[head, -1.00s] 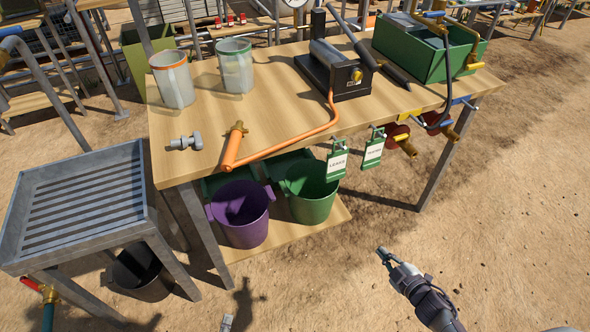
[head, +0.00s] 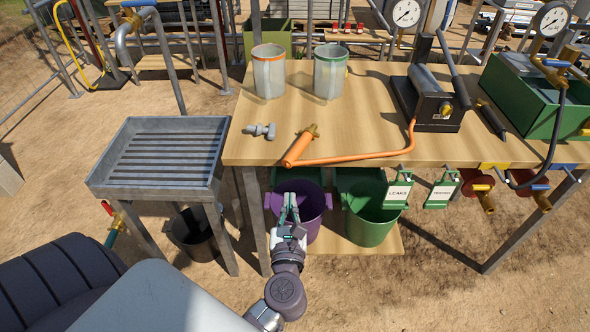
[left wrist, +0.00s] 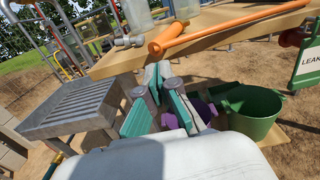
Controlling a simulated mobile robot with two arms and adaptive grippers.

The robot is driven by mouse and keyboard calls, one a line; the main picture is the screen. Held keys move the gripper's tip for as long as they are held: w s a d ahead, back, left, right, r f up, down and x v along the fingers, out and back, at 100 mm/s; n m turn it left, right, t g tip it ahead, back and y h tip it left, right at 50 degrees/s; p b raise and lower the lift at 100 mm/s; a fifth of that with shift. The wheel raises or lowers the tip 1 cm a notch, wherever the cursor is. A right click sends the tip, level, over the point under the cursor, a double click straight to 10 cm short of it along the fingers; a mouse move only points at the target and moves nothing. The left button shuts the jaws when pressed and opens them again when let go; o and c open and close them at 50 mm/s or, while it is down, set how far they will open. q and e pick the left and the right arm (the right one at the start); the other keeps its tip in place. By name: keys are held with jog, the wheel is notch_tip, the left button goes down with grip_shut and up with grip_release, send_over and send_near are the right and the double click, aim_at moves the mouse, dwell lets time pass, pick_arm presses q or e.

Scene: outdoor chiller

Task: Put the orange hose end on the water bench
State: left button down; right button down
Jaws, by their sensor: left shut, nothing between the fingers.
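The orange hose end (head: 298,148) lies on the wooden bench top (head: 360,115) near its front left edge, with a brass fitting at its tip. Its thin orange hose runs right and up to a dark pump unit (head: 430,98). The hose end also shows at the top of the left wrist view (left wrist: 168,38). My left gripper (head: 289,203) is shut and empty in front of the bench, below the hose end in the picture and over the purple bucket. My right gripper is not in view.
A grey slatted stand (head: 165,124) is at the left. A purple bucket (head: 314,212) and green bucket (head: 368,225) are under the bench. Two clear cups (head: 268,75) and a grey tee fitting (head: 262,131) are on top. Green tags (head: 398,190) and valves hang from the front edge.

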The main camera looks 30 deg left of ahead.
pick_arm(q)
jog(key=p, duration=0.2)
send_near(292, 146)
jog(key=shift+s+d+r, duration=0.55)
jog(key=shift+s+r, duration=0.25)
jog(key=shift+w, duration=0.1)
jog(key=b+x, duration=0.1)
jog(key=x, duration=0.9)
jog(key=shift+d, duration=0.1)
